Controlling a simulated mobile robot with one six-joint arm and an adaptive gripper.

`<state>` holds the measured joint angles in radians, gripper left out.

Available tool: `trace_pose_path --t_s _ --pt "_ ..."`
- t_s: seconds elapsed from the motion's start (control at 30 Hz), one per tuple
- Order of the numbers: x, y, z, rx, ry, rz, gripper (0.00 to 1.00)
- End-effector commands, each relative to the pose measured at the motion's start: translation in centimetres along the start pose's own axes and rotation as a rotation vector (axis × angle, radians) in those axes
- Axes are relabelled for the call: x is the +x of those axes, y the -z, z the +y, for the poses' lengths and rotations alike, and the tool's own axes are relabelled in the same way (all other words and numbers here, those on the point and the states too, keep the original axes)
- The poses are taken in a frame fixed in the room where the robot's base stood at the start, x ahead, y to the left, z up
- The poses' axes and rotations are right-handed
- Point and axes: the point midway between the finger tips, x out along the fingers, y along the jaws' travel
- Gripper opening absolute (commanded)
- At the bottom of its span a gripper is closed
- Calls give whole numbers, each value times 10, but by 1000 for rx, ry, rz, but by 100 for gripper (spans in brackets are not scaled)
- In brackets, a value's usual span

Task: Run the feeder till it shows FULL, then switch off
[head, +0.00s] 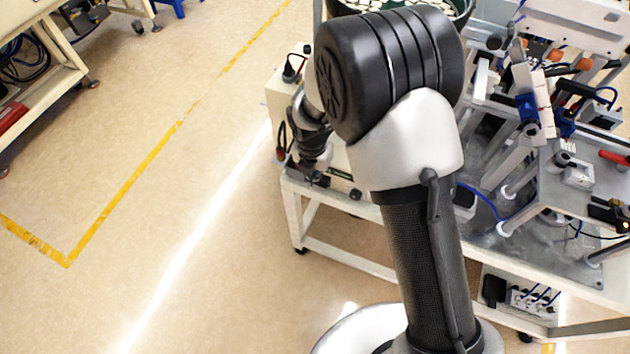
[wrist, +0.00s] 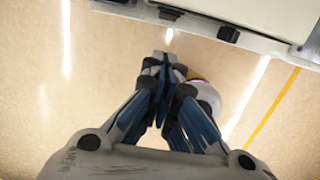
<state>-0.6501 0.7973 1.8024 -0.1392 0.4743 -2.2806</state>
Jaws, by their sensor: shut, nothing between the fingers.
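The feeder's dark bowl (head: 467,16), with many pale pieces in it, shows at the top of the head view, partly behind my arm. A cream box (head: 278,100) stands below and left of it on the bench, with a black knob-like part (head: 290,73) on top. My gripper (head: 316,180) is in front of this box, low beside the bench edge. In the wrist view my gripper (wrist: 165,62) is shut and empty, its fingertips together below a pale panel edge (wrist: 270,42) with small dark parts. No FULL sign or switch marking is readable.
To the right, the metal bench (head: 535,250) is crowded with brackets, cables and fixtures. A power strip (head: 530,298) sits on its lower shelf. Another bench (head: 45,60) is at the far left. The floor (head: 190,210) between, with yellow tape lines, is clear.

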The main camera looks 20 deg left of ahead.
Motion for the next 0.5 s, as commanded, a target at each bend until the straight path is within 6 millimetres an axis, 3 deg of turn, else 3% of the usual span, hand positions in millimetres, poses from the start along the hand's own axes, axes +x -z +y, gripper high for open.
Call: trace_pose_path --t_s 0.5 --pt "-4 2 3 8 -7 1 0"
